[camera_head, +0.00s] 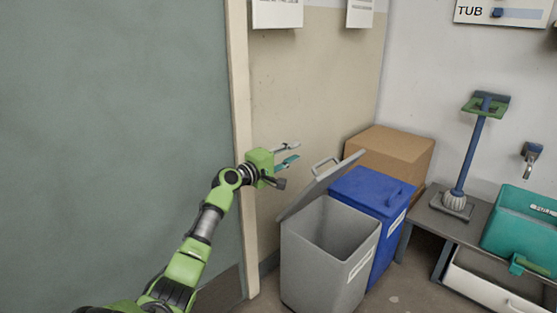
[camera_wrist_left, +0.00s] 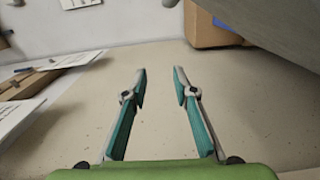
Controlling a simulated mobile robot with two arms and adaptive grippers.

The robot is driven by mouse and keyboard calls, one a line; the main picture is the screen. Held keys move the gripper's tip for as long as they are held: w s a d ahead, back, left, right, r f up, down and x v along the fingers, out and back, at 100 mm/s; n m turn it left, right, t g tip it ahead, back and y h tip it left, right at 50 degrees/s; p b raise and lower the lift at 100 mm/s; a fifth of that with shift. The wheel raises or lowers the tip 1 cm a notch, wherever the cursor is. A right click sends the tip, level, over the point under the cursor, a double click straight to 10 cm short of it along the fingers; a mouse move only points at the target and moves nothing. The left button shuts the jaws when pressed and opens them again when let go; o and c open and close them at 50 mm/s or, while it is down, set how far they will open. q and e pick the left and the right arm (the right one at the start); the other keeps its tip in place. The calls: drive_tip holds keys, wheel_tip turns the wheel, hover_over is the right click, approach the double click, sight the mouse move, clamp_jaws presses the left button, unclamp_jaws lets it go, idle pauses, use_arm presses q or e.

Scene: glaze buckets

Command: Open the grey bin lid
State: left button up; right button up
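The grey bin (camera_head: 322,252) stands on the floor in the head view, with its inside showing. Its grey lid (camera_head: 318,184) is raised, tilted up at the left back of the rim, with a handle at its upper end. My left gripper (camera_head: 298,153) is just left of and above the lid's upper end, apart from it. In the left wrist view the two fingers (camera_wrist_left: 158,70) are spread with nothing between them. A grey surface, likely the lid (camera_wrist_left: 285,25), fills the upper right there. My right gripper is in neither view.
A blue bin (camera_head: 372,197) with a closed lid stands right of the grey bin. A cardboard box (camera_head: 392,155) is behind them. A low bench (camera_head: 440,219) with a brush and a teal tub (camera_head: 520,222) is at the right. A beige wall (camera_head: 305,90) lies behind my left gripper.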

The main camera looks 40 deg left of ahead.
use_arm(q)
drive_tip(key=s, duration=0.7)
drive_tip(key=shift+s, duration=0.3)
drive_tip(key=shift+d, duration=0.1)
